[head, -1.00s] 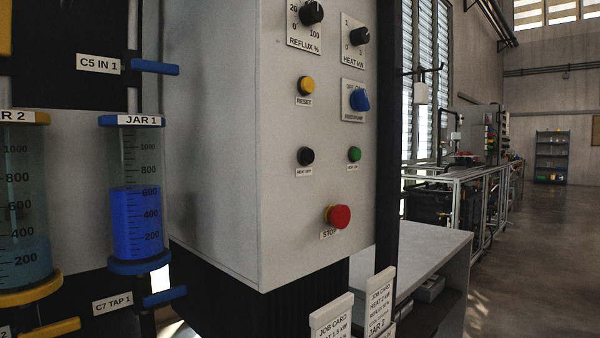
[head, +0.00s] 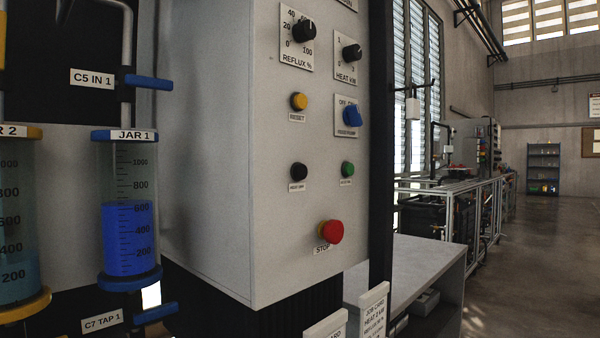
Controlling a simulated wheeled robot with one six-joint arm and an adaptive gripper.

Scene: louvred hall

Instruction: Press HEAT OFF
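The HEAT OFF button is the small black round button (head: 299,171) on the front of the grey control box (head: 215,170) in the head view. A small label sits below it, too blurred now to read surely. A green button (head: 348,169) is to its right. A yellow RESET button (head: 299,101) is above it, and a red STOP button (head: 330,231) is below. My gripper is not in view, so its state and its distance from the button are not shown.
REFLUX knob (head: 304,30), HEAT kW knob (head: 351,52) and blue selector (head: 352,115) stick out of the same panel. JAR 1 (head: 128,215) with blue liquid stands left of the box. Job cards (head: 373,312) stand below. Open floor (head: 530,260) lies to the right.

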